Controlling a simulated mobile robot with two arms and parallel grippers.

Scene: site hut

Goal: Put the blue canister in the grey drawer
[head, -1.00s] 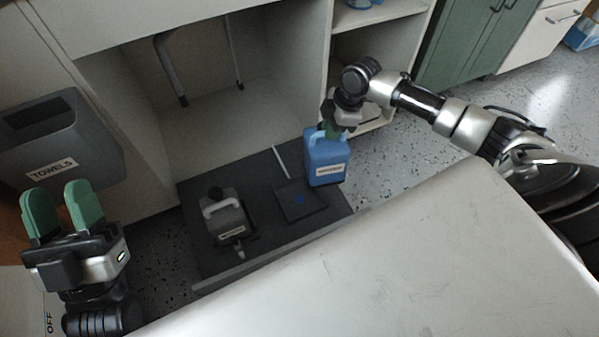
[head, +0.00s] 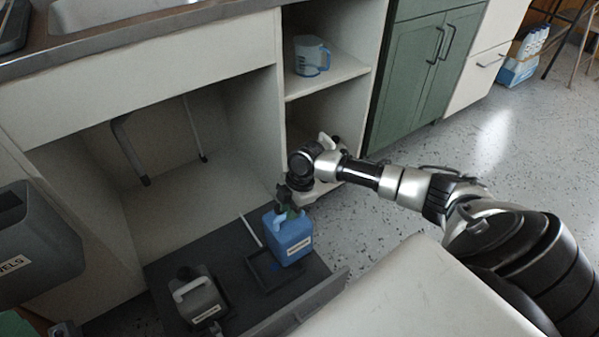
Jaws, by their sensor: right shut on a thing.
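The blue canister (head: 289,241) hangs upright from my right gripper (head: 288,205), which is shut on its top handle. It is over the right part of the pulled-out grey drawer (head: 242,296). Its base overlaps the back right of a dark square outline (head: 262,274) with a blue mark on the drawer floor; I cannot tell whether it touches down. A grey canister (head: 196,299) with a label stands in the drawer to the left.
A grey towel bin (head: 40,243) hangs at the left. The open sink cabinet (head: 190,185) is behind the drawer. A measuring jug (head: 310,56) stands on the shelf. A white surface (head: 420,290) fills the front right. Green cabinet doors (head: 425,65) are further back.

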